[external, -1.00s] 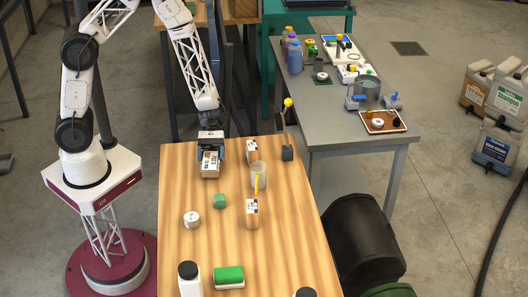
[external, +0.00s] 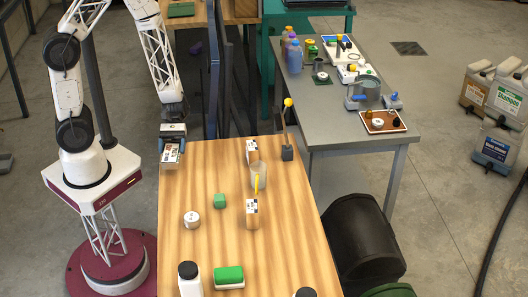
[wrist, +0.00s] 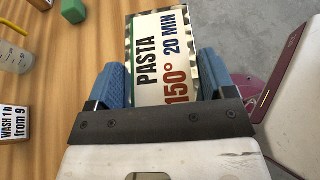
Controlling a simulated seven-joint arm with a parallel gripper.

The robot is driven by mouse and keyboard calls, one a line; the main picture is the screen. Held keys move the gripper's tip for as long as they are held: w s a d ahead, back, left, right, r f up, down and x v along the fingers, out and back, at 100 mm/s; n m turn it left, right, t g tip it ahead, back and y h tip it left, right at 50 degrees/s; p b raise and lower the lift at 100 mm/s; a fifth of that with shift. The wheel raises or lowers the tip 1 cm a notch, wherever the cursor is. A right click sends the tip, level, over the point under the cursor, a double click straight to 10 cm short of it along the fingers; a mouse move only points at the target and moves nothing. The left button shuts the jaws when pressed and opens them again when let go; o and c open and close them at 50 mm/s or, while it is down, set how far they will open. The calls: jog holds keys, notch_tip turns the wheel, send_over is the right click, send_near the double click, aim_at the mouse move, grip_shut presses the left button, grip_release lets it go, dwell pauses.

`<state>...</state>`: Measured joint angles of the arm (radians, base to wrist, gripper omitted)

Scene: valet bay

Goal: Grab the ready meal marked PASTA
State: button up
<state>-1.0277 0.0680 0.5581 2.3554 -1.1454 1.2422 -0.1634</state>
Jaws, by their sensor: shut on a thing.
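The ready meal (wrist: 165,50) is a box with a white label reading PASTA, 150° and 20 MIN in the wrist view. In the external view the box (external: 171,153) is at the far left corner of the wooden table. My gripper (wrist: 161,82) is shut on it, with one blue finger on each side. In the external view my gripper (external: 172,140) holds the box at the table's left edge. The box's lower part is hidden behind the gripper in the wrist view.
On the wooden table (external: 185,255) stand a clear cup (external: 259,172), two labelled boxes (external: 252,214), a green block (external: 219,201), a round white timer-like item (external: 191,219), a white bottle (external: 190,280) and a yellow-knobbed post (external: 288,103).

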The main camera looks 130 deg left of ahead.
jog(key=shift+s+d+r, duration=0.25)
jog(key=shift+s+r, duration=0.05)
jog(key=shift+s, duration=0.3)
jog(key=shift+f, duration=0.1)
